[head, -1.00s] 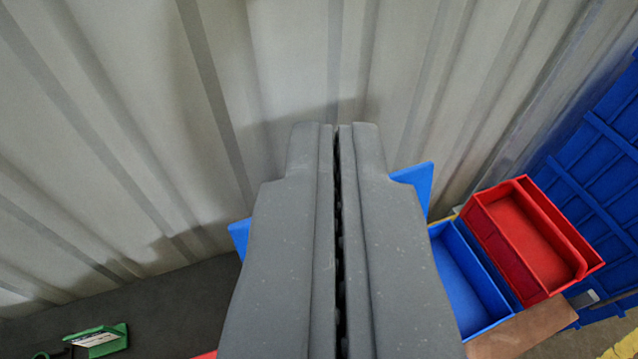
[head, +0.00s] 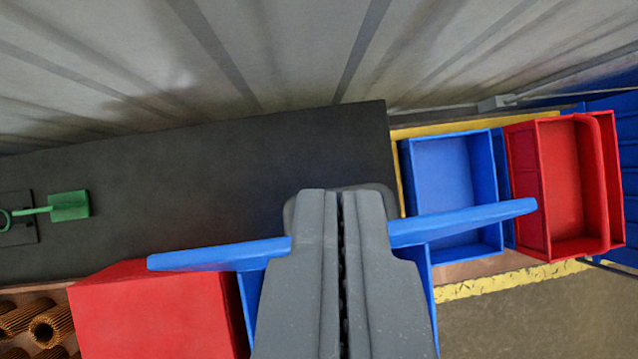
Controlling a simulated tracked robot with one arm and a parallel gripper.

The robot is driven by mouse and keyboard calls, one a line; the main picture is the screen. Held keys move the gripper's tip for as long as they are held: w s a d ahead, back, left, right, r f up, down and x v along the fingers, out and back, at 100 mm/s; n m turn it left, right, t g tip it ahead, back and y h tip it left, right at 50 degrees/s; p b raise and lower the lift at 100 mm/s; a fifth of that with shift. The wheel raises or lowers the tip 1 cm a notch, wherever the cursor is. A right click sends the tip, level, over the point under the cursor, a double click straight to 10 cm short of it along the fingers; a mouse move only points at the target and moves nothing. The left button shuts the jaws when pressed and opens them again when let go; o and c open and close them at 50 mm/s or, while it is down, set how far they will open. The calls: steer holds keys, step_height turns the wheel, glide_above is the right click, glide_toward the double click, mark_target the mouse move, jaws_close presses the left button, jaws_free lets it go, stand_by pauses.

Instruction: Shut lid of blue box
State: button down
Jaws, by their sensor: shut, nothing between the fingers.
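The blue box's lid (head: 465,221) is seen almost edge-on, a thin blue panel running across the picture and standing out on both sides of my gripper. Parts of the blue box's walls (head: 427,262) show below it; the rest of the box is hidden behind my gripper. The lid is raised, not down flat on the box as far as I can see. My gripper (head: 340,197) is shut and empty, in front of the middle of the lid in the picture. I cannot tell whether it touches the lid.
A red box (head: 155,312) stands left of the blue box, with brown pleated cartridges (head: 48,325) beyond it. A green tool (head: 68,205) lies on the dark surface (head: 230,170). An open blue bin (head: 445,170) and red bin (head: 565,190) stand right. A corrugated wall (head: 300,50) closes the back.

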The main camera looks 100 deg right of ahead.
step_height(320, 180, down, 19)
steer(key=w+n+g+p, duration=0.1)
steer(key=g+p, duration=0.3)
steer(key=p, duration=0.4)
steer(key=shift+w+r, duration=0.2)
steer(key=shift+w, duration=0.4)
steer(key=shift+d, duration=0.1)
steer(key=shift+s+d, duration=0.1)
steer(key=shift+s+d+r+y+b, duration=0.1)
steer(key=shift+s+r+y+b, duration=0.25)
steer(key=shift+b, duration=0.3)
